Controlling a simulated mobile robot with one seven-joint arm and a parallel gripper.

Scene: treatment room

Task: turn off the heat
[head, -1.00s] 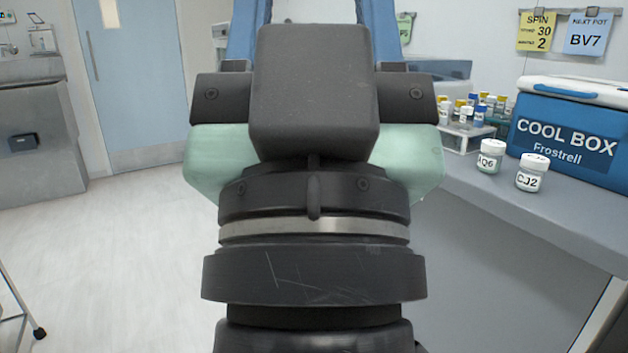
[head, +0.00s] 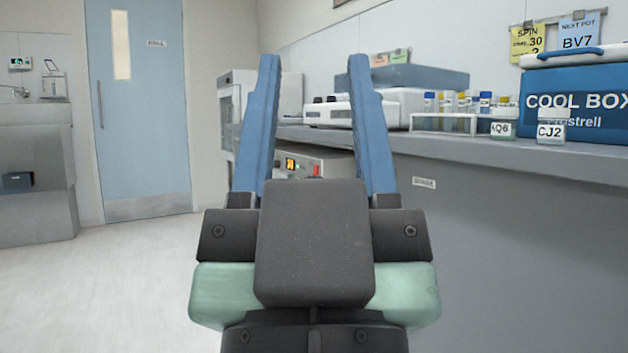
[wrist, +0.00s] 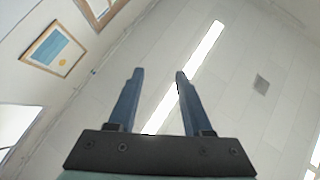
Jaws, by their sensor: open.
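My gripper (head: 314,62) points up in front of the head camera. Its two blue fingers are apart with nothing between them; the wrist view also shows the gripper (wrist: 160,73) open against the ceiling. Beyond the fingers, low by the bench, is a grey device (head: 325,163) with a lit orange display (head: 291,164) and a small red part (head: 316,170), perhaps a switch. My right finger and the gripper body hide part of it. I cannot tell for certain whether this is the heat source. The gripper is well short of it.
The bench (head: 480,153) runs along the right. It holds a white device with dark knobs (head: 330,113), a tube rack (head: 440,123), two labelled jars, AQ6 (head: 503,128) and CJ2 (head: 551,130), and a cool box (head: 590,90). Open floor (head: 120,260) lies left, before a blue door (head: 140,110).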

